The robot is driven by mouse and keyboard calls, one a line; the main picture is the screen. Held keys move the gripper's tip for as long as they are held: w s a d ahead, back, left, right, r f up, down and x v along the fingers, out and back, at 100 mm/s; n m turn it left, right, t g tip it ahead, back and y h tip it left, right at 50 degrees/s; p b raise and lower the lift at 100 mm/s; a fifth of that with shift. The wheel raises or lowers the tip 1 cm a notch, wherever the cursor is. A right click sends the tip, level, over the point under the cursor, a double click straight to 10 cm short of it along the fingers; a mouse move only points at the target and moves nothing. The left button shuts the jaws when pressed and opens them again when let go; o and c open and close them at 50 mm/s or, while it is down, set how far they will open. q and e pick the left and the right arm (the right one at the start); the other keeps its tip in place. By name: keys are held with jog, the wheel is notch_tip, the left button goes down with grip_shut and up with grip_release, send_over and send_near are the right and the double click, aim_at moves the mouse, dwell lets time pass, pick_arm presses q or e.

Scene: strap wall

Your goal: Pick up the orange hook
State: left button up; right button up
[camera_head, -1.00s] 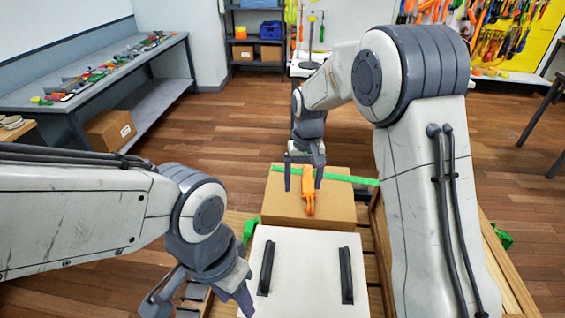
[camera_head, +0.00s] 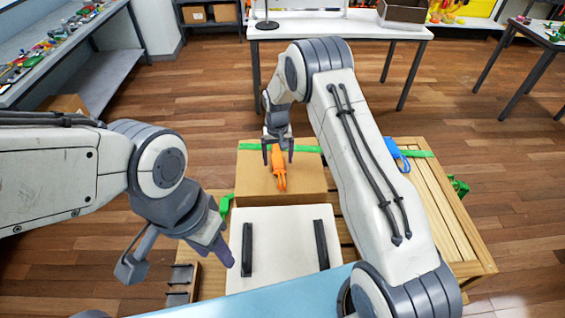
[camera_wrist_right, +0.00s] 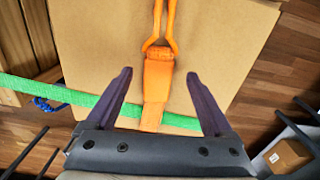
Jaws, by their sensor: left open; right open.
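The orange hook (camera_head: 279,170) lies on top of a cardboard box (camera_head: 308,182), across a green strap (camera_head: 307,149). In the right wrist view the orange hook (camera_wrist_right: 158,80) has its body between my fingers and its prongs pointing away from them. My right gripper (camera_head: 278,156) is open above the box, with one finger on each side of the hook and a gap to each. It also shows open in the wrist view (camera_wrist_right: 162,88). My left gripper (camera_head: 180,270) is open and empty at the lower left, away from the hook.
A white case with two black handles (camera_head: 285,228) stands in front of the cardboard box. Both are on a slatted wooden pallet (camera_head: 452,215). A blue strap item (camera_head: 397,154) and a green ratchet (camera_head: 459,186) lie to the right. A white table (camera_head: 345,30) stands behind.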

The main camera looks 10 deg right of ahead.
jog(key=shift+f, duration=1.35)
jog(key=shift+d, duration=0.1)
grip_shut()
pick_arm(q)
jog(key=shift+r, duration=0.7)
pick_arm(e)
jog(key=shift+r, duration=0.1)
jog(key=shift+r, duration=0.45)
notch_tip(320, 180, up, 3)
jog(key=shift+f+b, duration=0.2)
jog(key=shift+b, duration=0.85)
pick_arm(q)
notch_tip(320, 180, down, 6)
jog(key=b, duration=0.4)
jog(key=shift+f, duration=0.25)
pick_arm(e)
jog(key=s+d+r, duration=0.7)
jog(key=d, duration=0.2)
jog(key=shift+s+r, duration=0.2)
jog(key=shift+s, duration=0.1)
